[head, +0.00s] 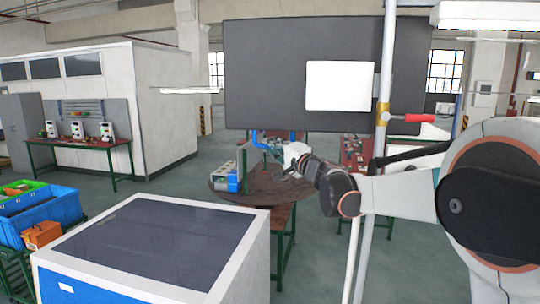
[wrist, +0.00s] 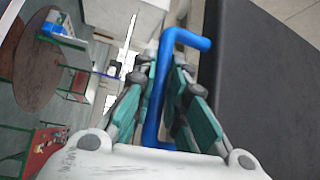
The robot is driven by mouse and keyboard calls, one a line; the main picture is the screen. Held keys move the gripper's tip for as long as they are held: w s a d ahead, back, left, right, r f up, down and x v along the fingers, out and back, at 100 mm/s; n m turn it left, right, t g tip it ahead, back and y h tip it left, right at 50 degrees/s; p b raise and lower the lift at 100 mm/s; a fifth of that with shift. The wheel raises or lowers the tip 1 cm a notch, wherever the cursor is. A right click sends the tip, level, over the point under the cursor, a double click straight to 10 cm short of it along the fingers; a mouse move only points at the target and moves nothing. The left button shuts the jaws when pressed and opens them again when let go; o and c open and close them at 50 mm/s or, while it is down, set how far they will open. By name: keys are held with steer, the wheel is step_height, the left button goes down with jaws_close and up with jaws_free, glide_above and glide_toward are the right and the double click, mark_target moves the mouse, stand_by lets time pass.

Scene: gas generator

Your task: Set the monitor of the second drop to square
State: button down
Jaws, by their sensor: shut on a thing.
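A large dark grey panel, apparently the monitor seen from behind (head: 262,75), hangs in the middle of the head view. A lighter plate is on its right half. A blue handle (head: 257,138) shows along its lower edge. In the wrist view the bent blue handle (wrist: 190,38) stands beside the dark panel (wrist: 265,90). My gripper (wrist: 163,68) has its teal-padded fingers on both sides of the handle and is shut on it. In the head view my gripper (head: 293,150) is just below the panel's lower edge; its fingers are small there.
A round brown table (head: 262,192) is below. A blue-and-white cabinet (head: 240,245) stands at the front, with crates (head: 62,208) at left.

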steer(key=shift+w+d+m+t+h, duration=0.25)
steer(key=shift+w+h, duration=0.1)
steer(key=shift+w, duration=0.1)
steer(key=shift+w+d+m+t+h, duration=0.25)
steer(key=shift+w+h, duration=0.1)
steer(key=shift+w, duration=0.1)
steer(key=c, duration=1.9)
jaws_free()
steer(key=shift+r, duration=0.1)
steer(key=o, duration=0.3)
steer(key=shift+w+d, duration=0.1)
steer(key=shift+w, duration=0.2)
steer(key=v, duration=1.2)
steer(key=shift+s, duration=0.15)
